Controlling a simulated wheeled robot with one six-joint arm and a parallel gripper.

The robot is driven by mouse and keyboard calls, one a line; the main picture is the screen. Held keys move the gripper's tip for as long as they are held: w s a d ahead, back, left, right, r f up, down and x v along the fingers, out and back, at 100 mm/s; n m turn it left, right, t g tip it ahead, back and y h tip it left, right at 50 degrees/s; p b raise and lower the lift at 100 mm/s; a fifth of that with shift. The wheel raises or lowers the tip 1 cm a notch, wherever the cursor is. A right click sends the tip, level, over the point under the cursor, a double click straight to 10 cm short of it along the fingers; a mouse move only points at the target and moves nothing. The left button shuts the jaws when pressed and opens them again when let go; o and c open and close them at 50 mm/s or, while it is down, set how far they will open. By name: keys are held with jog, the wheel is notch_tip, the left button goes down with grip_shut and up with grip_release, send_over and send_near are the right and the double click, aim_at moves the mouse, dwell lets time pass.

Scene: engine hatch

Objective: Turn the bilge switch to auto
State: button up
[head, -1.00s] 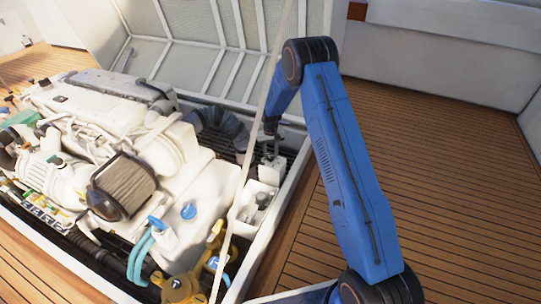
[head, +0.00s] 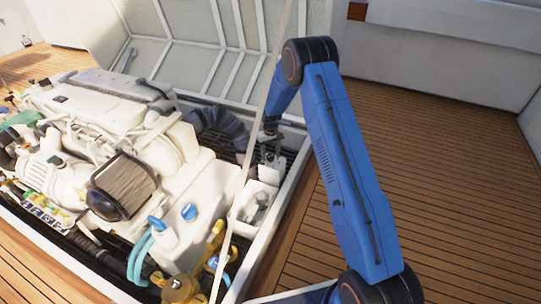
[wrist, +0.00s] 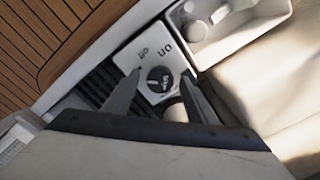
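The bilge switch is a dark round knob (wrist: 159,80) with a light pointer mark, set on a white panel (wrist: 146,50) in the wrist view. Two labels on the panel appear turned in the picture and seem to read "off" and "on". No "auto" label can be made out. My gripper (wrist: 161,75) is open, with one finger on each side of the knob. Whether the fingers touch it I cannot tell. In the head view my gripper (head: 268,150) reaches down into the hatch's right side, and the knob cannot be made out there.
A white engine (head: 110,120) fills most of the hatch, left of my arm. A white open box (wrist: 235,25) stands beside the panel in the wrist view. A thin pale rod (head: 259,115) crosses near my gripper. Wooden deck (head: 440,150) lies clear at right.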

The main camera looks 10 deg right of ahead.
aim_at(270, 156)
notch_tip(270, 156, up, 17)
jog(key=shift+r, duration=0.2)
dwell(0.7)
jog(key=s+d+r+m+t, duration=0.1)
jog(key=s+d+r, duration=0.1)
jog(key=s+r, duration=1.1)
jog(key=s+d+r+t, duration=0.1)
jog(key=s+d+r, duration=0.1)
jog(key=s+r, duration=1.15)
jog(key=s+d+r+m+t, duration=0.1)
jog(key=s+d+t, duration=0.1)
jog(key=s, duration=2.8)
jog(key=shift+s+d+t, duration=0.3)
jog(key=shift+d+t, duration=0.1)
